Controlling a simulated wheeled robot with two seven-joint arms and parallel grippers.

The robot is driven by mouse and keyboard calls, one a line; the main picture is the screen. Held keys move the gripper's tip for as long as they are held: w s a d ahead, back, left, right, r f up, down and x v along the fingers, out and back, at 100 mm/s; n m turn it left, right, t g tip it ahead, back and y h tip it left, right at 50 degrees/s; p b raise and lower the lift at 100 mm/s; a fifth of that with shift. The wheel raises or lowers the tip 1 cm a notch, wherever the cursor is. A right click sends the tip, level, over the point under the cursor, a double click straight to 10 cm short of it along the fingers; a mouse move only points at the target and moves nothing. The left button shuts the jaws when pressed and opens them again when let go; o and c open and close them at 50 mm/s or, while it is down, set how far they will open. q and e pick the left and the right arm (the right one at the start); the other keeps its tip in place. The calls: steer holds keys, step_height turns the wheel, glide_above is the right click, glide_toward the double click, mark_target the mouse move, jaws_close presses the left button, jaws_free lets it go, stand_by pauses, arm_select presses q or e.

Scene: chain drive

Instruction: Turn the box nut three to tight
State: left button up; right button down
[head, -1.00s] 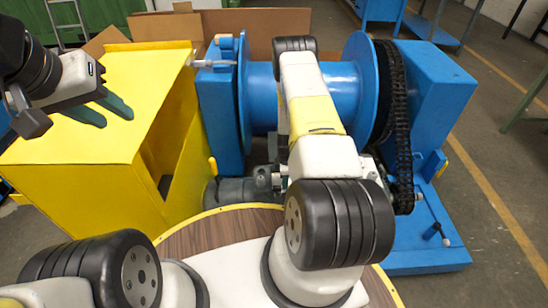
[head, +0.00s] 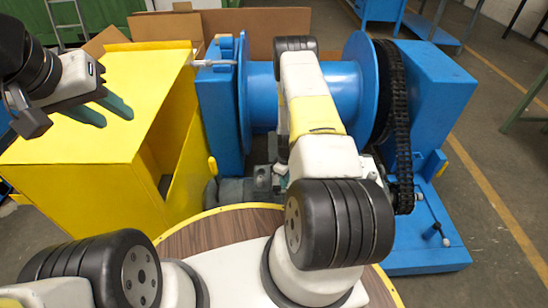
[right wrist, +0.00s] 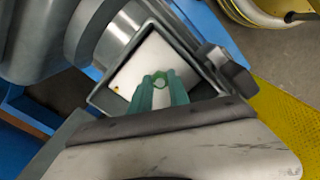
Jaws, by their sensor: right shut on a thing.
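In the right wrist view, a grey square-rimmed open box (right wrist: 97,101) with a pale inside fills the middle. My right gripper (right wrist: 162,84) reaches into it with green fingers, shut on a small greenish box nut (right wrist: 160,80). The fingers hide the nut's sides, so its number and how far it is turned cannot be told. In the head view my right arm covers the right gripper and nut; the grey motor (head: 236,190) shows beside it. My left gripper (head: 117,118) hangs above the yellow cabinet, its two green fingers apart and empty.
The yellow cabinet (head: 90,135) stands at the left. A blue drum (head: 345,90) with a black chain (head: 402,130) stands behind my right arm on a blue base (head: 425,255). A round wood-topped table (head: 190,238) is in front. Grey floor is clear at the right.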

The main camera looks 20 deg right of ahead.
steer(key=m, duration=0.4)
steer(key=shift+m, duration=0.3)
steer(key=m, duration=0.3)
steer(key=shift+m, duration=0.3)
steer(key=m, duration=0.7)
steer(key=shift+w+a, duration=0.1)
steer(key=m, duration=0.6)
steer(key=shift+m, duration=0.3)
steer(key=m, duration=0.6)
steer(key=shift+w+r+m, duration=0.1)
steer(key=shift+w+m, duration=0.05)
steer(key=shift+m, duration=0.15)
steer(key=c, duration=1.2)
jaws_free()
steer(key=shift+c, duration=0.2)
